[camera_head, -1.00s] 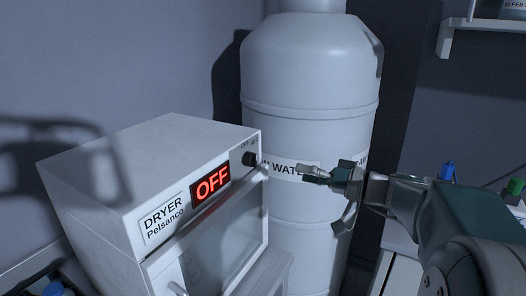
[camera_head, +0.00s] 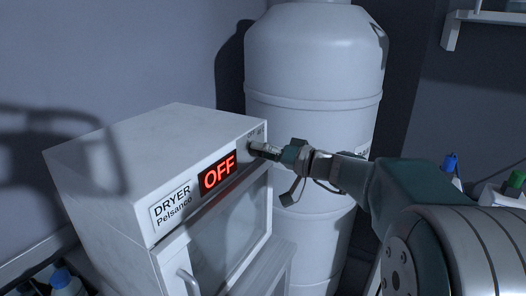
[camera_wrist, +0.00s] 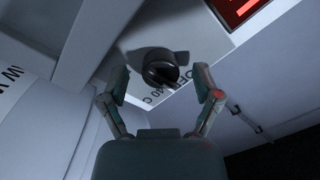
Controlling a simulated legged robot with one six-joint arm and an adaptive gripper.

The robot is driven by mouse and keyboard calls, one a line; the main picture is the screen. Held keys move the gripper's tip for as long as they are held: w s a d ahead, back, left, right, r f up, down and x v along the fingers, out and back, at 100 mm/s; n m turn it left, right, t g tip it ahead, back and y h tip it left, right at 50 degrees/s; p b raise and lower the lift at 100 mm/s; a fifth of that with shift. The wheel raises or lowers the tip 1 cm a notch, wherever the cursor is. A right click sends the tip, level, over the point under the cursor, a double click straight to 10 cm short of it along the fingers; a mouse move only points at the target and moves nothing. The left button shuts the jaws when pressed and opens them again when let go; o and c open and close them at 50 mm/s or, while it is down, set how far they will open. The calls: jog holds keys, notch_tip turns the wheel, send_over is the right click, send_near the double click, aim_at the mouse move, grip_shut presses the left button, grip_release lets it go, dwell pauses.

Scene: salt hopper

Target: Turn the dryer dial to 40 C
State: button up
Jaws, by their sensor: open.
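The dryer (camera_head: 120,170) is a white box at the left with a red display (camera_head: 217,174) reading OFF. Its black dial (camera_wrist: 160,68) shows in the wrist view, with partly visible marks beside it that include "0 C". In the head view the dial is largely hidden by my gripper (camera_head: 258,151). My gripper reaches in from the right, its fingertips at the dial. In the wrist view my gripper (camera_wrist: 164,88) is open, with one finger on each side of the dial and gaps visible between fingers and dial.
A tall white water tank (camera_head: 315,70) stands right behind the dryer, close to my gripper. The dryer door has a handle (camera_head: 189,281) at the lower front. Blue-capped bottles (camera_head: 64,279) stand at lower left. A wall shelf (camera_head: 490,17) is at upper right.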

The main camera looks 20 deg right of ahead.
jog(key=shift+a, duration=0.1)
jog(key=shift+c, duration=0.9)
jog(key=shift+d, duration=0.25)
grip_shut()
jog(key=shift+m, duration=0.3)
jog(key=m, duration=0.9)
jog(key=shift+f, duration=0.15)
jog(key=shift+m, duration=0.3)
